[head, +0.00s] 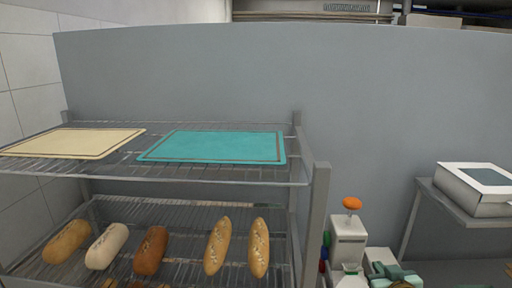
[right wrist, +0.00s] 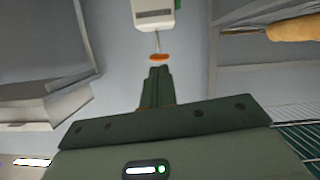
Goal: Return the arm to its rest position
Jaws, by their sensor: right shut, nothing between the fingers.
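My right gripper (head: 388,273) shows at the bottom of the head view, right of the rack, as a grey-green shape partly cut by the lower edge. In the right wrist view its dark green fingers (right wrist: 157,84) are together with nothing between them. A white device with an orange knob (head: 352,203) stands just left of the gripper in the head view. The knob (right wrist: 159,57) also shows just beyond the fingertips in the wrist view; I cannot tell the gap. My left gripper is not in view.
A wire rack (head: 317,215) at the left holds a cream board (head: 75,142) and a teal board (head: 213,146) above, and several loaves below. A white box (head: 478,188) sits on a grey shelf at the right. A grey panel (head: 400,110) stands behind.

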